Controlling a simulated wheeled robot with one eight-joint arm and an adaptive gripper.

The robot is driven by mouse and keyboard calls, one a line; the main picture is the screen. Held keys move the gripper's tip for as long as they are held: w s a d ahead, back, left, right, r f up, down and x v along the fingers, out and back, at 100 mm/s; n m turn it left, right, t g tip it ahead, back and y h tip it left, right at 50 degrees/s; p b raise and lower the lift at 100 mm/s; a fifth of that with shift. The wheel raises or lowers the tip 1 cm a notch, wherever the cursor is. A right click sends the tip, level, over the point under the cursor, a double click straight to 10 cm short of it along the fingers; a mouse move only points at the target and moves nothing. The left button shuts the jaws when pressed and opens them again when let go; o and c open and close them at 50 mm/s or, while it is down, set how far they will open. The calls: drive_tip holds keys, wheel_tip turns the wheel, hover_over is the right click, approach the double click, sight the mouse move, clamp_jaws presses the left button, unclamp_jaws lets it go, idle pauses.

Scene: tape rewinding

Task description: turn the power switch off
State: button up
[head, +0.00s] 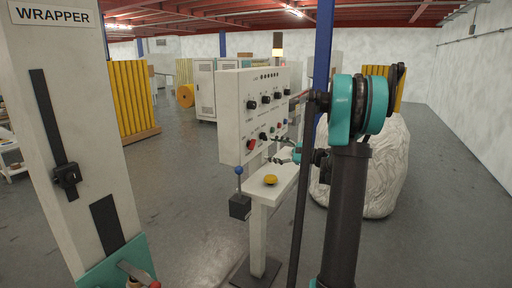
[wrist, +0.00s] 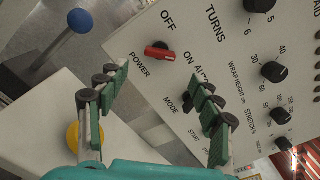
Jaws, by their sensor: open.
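The red power switch (wrist: 158,50) is on the white control panel, beside the labels POWER, OFF and ON. In the head view the red switch (head: 251,144) is low on the panel's left side. My gripper (wrist: 158,84) is open, with its green-padded fingers spread and nothing between them. The switch appears beyond the fingertips, between their two lines, and no contact shows. In the head view my gripper (head: 276,149) is in front of the lower panel, right of the switch. I cannot tell the switch's exact setting.
The black mode knob (wrist: 187,103) is beside my right finger. More black knobs (wrist: 274,72) line the panel (head: 234,110). A blue-topped lever (head: 239,171) stands left below, and a yellow button (head: 270,180) sits on the ledge. A wrapped load (head: 385,165) is behind my arm.

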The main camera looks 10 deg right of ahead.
sight(251, 144)
drive_tip(key=x, duration=0.8)
drive_tip(key=c, duration=1.2)
